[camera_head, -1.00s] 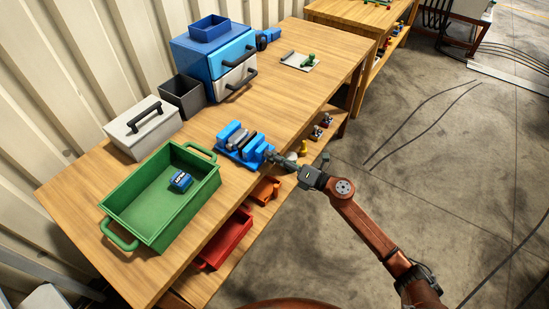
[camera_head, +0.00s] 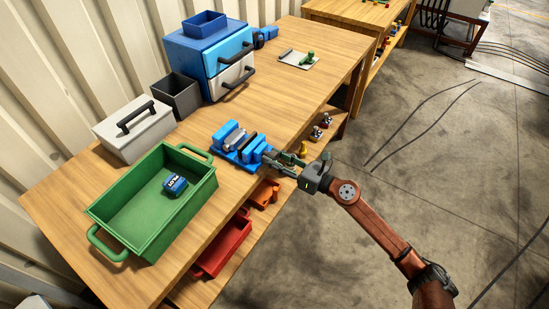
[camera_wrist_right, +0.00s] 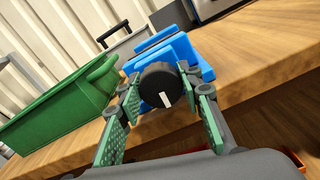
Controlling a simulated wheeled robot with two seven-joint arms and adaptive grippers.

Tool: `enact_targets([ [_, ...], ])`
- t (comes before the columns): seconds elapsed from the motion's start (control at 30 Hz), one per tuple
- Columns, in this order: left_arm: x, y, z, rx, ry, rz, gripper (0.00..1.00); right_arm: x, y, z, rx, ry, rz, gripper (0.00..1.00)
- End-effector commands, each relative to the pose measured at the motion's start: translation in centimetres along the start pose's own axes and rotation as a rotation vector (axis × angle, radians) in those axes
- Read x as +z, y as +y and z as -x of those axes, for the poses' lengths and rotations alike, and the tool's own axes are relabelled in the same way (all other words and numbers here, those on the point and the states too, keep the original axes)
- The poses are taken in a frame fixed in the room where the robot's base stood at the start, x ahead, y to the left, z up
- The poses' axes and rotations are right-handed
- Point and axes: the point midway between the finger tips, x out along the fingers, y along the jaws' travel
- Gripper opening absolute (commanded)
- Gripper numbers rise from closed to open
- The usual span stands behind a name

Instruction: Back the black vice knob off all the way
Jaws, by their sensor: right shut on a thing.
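The blue vice (camera_head: 238,146) sits on the wooden bench near its front edge, and it also shows in the right wrist view (camera_wrist_right: 170,52). Its black knob (camera_wrist_right: 161,86), with a white mark on its face, points toward my right gripper. My right gripper (camera_wrist_right: 162,100) has its green-padded fingers on either side of the knob and is shut on it. In the head view the gripper (camera_head: 274,160) reaches in from the right and covers most of the knob. My left gripper is not in view.
Behind are a white lidded box (camera_head: 138,132), a dark bin (camera_head: 177,96) and blue drawers (camera_head: 210,62). Red (camera_head: 222,248) and orange (camera_head: 263,193) bins sit below.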

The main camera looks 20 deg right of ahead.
Motion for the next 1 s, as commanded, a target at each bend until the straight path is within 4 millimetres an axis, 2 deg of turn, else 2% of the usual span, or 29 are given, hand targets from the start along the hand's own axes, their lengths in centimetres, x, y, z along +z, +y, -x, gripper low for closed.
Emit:
enact_targets([
  [0.47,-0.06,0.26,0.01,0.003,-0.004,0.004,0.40,-0.13,-0.19,0.04,-0.004,0.002,0.017,0.09],
  [0.5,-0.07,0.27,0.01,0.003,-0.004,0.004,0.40,-0.13,-0.20,0.04,-0.004,0.002,0.017,0.34],
  [0.77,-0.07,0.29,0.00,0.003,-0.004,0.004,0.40,-0.09,-0.10,0.00,-0.002,0.002,0.016,0.51],
  [1.0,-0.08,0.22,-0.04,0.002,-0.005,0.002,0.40,-0.07,-0.03,-0.01,-0.001,0.001,0.016,0.51],
])
